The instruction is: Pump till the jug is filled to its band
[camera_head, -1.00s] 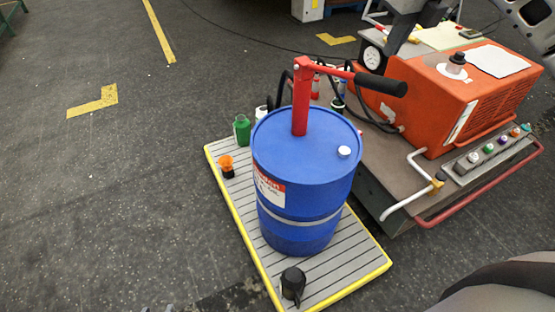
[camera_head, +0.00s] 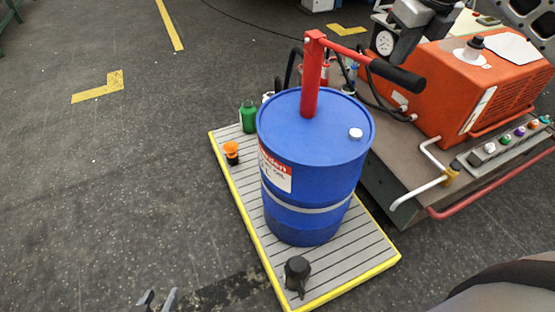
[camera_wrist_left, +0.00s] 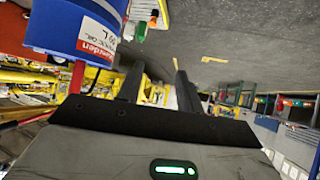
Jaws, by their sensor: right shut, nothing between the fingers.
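A blue drum (camera_head: 310,165) stands on a slatted, yellow-edged pallet (camera_head: 245,197). A red hand pump (camera_head: 311,85) rises from its lid; its lever slopes down right to a black grip (camera_head: 396,77). A small black vessel, possibly the jug (camera_head: 297,274), stands at the pallet's near end; I see no band or fill level. My left gripper (camera_head: 157,299) is open and empty at the bottom edge, left of the pallet. Its spread fingers show in the left wrist view (camera_wrist_left: 158,86), with the drum (camera_wrist_left: 72,30) beyond.
A green bottle (camera_head: 248,117) and an orange-topped item (camera_head: 231,152) stand left of the drum. An orange machine (camera_head: 440,90) sits on a cart with a red rail (camera_head: 490,187) and white pipe at the right. The floor at left is clear.

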